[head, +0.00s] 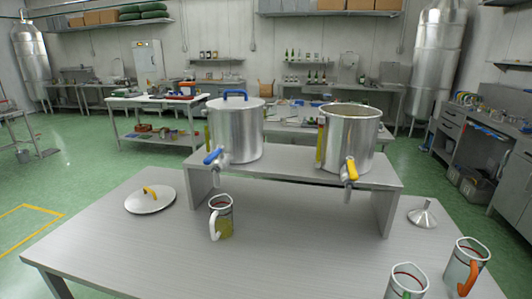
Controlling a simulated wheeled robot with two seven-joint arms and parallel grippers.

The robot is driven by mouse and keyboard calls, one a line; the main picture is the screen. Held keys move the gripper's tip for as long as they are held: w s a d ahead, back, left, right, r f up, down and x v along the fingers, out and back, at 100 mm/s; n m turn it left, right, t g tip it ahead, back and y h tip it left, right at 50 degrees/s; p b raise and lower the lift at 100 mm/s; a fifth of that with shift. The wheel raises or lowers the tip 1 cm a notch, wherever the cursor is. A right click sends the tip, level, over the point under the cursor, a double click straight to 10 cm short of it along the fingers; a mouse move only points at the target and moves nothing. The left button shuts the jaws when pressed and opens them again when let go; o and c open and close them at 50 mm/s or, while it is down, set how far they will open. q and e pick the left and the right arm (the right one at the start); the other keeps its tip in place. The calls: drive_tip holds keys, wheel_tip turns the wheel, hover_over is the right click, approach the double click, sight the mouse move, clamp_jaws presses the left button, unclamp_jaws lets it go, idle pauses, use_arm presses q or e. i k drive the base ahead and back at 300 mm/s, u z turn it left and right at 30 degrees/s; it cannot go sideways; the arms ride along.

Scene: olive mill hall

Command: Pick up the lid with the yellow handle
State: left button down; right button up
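The lid (151,202) with the yellow handle (150,191) lies flat on the left part of the grey table, handle up. It is a round, shiny metal disc and nothing touches it. A steel pot with a yellow tap (348,140) stands without a lid on the raised shelf. Another steel pot with a blue tap (236,132) stands to its left and wears a lid with a blue handle (235,94). Neither of my grippers shows in the head view.
A mug with a white handle (221,217) stands right of the lid. A mug with an orange handle (465,266), another mug (406,283) and a metal funnel (423,215) are at the right. The raised shelf (285,163) fills the table's back. The table's front left is bare.

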sight(146, 201)
drive_tip(key=k, duration=0.5)
drive_tip(key=u, duration=1.6)
drive_tip(key=i, duration=0.9)
drive_tip(key=z, duration=2)
